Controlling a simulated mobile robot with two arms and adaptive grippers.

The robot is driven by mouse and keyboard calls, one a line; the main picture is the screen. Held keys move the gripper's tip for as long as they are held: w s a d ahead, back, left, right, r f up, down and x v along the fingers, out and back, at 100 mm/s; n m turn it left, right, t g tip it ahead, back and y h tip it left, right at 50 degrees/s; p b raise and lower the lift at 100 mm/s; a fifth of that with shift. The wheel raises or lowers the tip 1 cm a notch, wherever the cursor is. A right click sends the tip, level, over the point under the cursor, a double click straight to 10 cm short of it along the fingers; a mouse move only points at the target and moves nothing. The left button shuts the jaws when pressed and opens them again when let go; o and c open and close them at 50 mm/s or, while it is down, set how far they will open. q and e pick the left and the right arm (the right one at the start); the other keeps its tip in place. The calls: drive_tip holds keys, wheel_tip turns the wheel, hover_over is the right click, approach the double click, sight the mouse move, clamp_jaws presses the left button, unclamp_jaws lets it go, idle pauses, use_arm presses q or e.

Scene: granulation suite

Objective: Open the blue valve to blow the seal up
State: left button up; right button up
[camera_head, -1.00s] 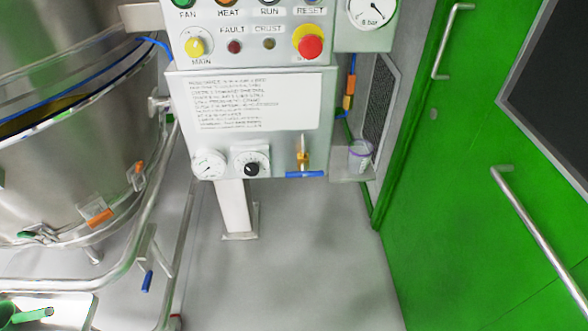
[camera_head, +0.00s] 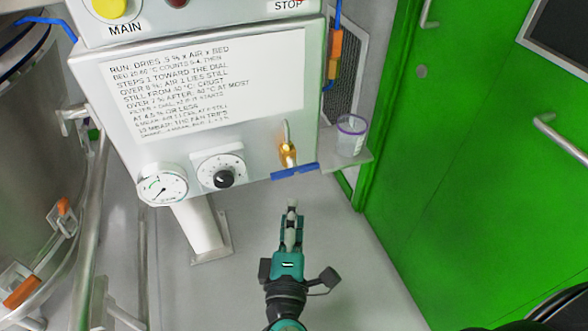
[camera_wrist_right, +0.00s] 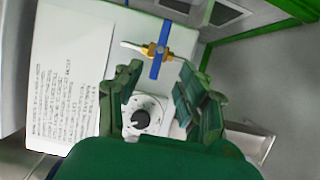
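The blue valve has a blue bar handle (camera_head: 295,171) below a brass body (camera_head: 288,153), at the lower right of the control panel. The handle lies across the line of the metal pipe above it. In the right wrist view the blue handle (camera_wrist_right: 160,52) is ahead, beyond the fingertips. My right gripper (camera_head: 292,207) is below the handle in the head view and apart from it. In the right wrist view the right gripper (camera_wrist_right: 161,72) has its two fingers spread with nothing between them. My left gripper is not in view.
A dial with a black knob (camera_head: 224,179) and a round gauge (camera_head: 162,188) are left of the valve. A clear cup (camera_head: 351,135) stands on a small shelf (camera_head: 347,161) to its right. A green door (camera_head: 470,150) is at right. The grey floor below is clear.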

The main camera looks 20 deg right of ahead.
sight(295, 174)
drive_tip(key=x, duration=1.2)
drive_tip(key=shift+w, duration=0.15)
drive_tip(key=shift+a+f, duration=0.1)
clamp_jaws()
